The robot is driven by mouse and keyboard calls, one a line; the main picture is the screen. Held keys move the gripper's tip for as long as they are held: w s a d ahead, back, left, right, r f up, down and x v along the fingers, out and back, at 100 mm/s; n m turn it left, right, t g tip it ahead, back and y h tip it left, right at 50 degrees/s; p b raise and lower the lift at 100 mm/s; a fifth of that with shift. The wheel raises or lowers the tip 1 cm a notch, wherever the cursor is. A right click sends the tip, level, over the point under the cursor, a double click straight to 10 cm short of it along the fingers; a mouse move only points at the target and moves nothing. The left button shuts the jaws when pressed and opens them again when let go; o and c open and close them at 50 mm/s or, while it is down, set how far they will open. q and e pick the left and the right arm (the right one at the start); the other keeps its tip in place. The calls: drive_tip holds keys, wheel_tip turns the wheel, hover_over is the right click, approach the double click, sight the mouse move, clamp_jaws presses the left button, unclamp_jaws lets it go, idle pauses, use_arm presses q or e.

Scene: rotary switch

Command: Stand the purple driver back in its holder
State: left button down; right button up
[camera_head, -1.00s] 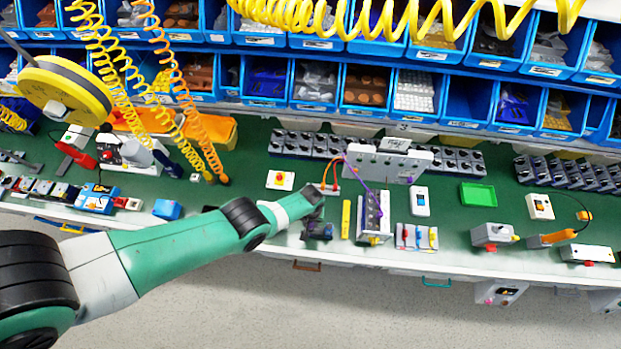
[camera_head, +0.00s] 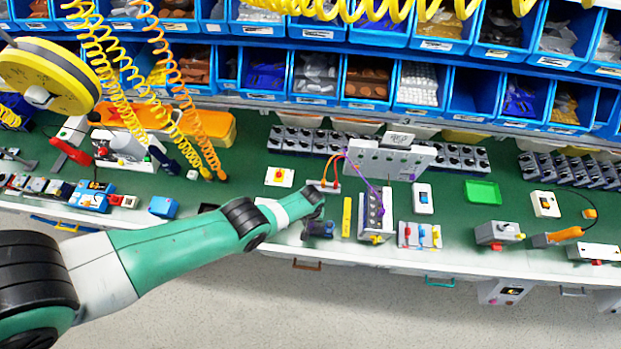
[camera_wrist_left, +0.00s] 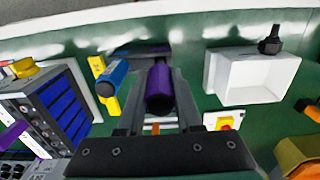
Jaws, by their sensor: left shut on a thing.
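A purple driver (camera_wrist_left: 159,88) shows in the left wrist view, its rounded handle between the two fingers of my left gripper (camera_wrist_left: 159,72). The gripper is shut on it. A dark shape (camera_wrist_left: 140,49), possibly the holder, lies just beyond the fingers, partly hidden by them and the driver. A blue-handled tool (camera_wrist_left: 113,75) is close beside the left finger. In the head view my left gripper (camera_head: 316,209) is above the bench's front part, over a dark item (camera_head: 318,229). The driver's tip is hidden, and I cannot tell whether it is inside the holder. My right gripper is not in view.
A white open box (camera_wrist_left: 254,76) stands right of the gripper in the wrist view. A yellow block (camera_head: 347,217) and a grey rack (camera_head: 374,216) stand to the right in the head view. A red button box (camera_head: 279,177) is behind. The bench's front edge is close.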

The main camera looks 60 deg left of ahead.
use_arm(q)
drive_tip(key=shift+f+b, duration=1.7)
drive_tip(key=shift+f, duration=0.15)
drive_tip(key=c, duration=0.5)
unclamp_jaws()
wheel_tip(320, 180, up, 12)
drive_tip(key=p, duration=1.1)
drive_tip(key=shift+f+p, duration=0.1)
drive_tip(key=shift+p, duration=0.3)
drive_tip(key=shift+f, duration=0.1)
drive_tip(key=shift+d, duration=0.1)
